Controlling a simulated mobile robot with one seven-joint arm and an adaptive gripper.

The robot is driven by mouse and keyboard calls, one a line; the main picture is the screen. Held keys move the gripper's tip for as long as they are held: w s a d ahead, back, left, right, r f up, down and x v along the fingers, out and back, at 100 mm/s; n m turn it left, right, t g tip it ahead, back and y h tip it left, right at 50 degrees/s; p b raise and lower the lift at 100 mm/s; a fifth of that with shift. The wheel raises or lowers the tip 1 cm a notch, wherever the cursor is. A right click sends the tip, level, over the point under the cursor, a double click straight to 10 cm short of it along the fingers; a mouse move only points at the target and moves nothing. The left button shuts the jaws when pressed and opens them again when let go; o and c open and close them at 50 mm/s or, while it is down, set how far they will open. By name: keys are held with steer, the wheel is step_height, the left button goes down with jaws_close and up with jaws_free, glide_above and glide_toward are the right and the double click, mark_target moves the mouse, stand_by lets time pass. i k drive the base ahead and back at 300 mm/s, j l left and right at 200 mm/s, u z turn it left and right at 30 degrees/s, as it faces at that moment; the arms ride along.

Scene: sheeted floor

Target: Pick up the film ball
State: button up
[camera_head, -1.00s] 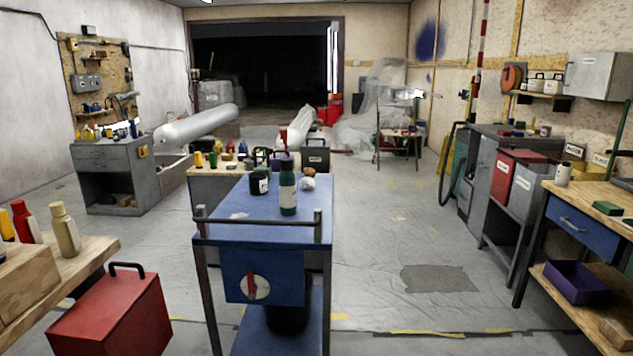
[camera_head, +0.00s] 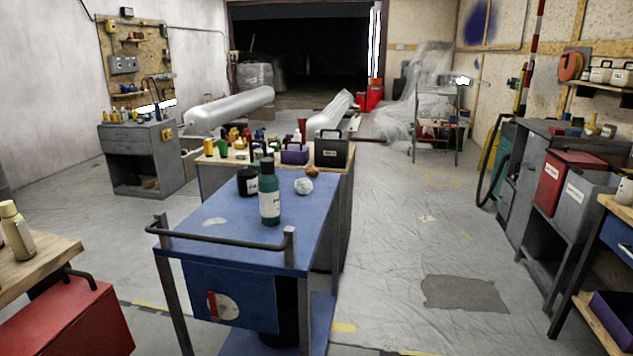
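A small white crumpled ball (camera_head: 303,186), which looks like the film ball, lies on the blue cart's top (camera_head: 215,240) near its right edge. A green bottle with a white label (camera_head: 269,195) stands just left of and nearer than the ball. A black labelled container (camera_head: 247,182) stands left of the bottle. A small brown lump (camera_head: 312,171) lies just behind the ball. My gripper is not in view.
The cart has a dark rail (camera_head: 220,240) along its near side. A wooden bench (camera_head: 225,160) crowded with bottles and boxes stands behind it. A red box (camera_head: 65,315) is at lower left. The sheeted floor right of the cart is clear.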

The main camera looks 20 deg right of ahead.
mark_target(303, 186)
steer(key=i+l, duration=0.1)
steer(key=l, duration=0.3)
steer(key=i+l, duration=0.1)
steer(key=l, duration=0.3)
steer(key=i+l, duration=0.15)
steer(key=l, duration=0.25)
steer(key=i+l, duration=0.15)
steer(key=l, duration=0.25)
steer(key=i+l, duration=0.15)
steer(key=l, duration=0.25)
steer(key=i+l, duration=0.15)
steer(key=l, duration=0.25)
steer(key=i+l+u, duration=0.1)
steer(key=l, duration=0.3)
steer(key=i+l, duration=0.2)
steer(key=l, duration=0.25)
steer(key=i+l, duration=0.15)
steer(key=l, duration=0.25)
steer(key=i+l, duration=0.15)
steer(key=l, duration=0.25)
steer(key=i+l+u, duration=0.1)
steer(key=l, duration=0.35)
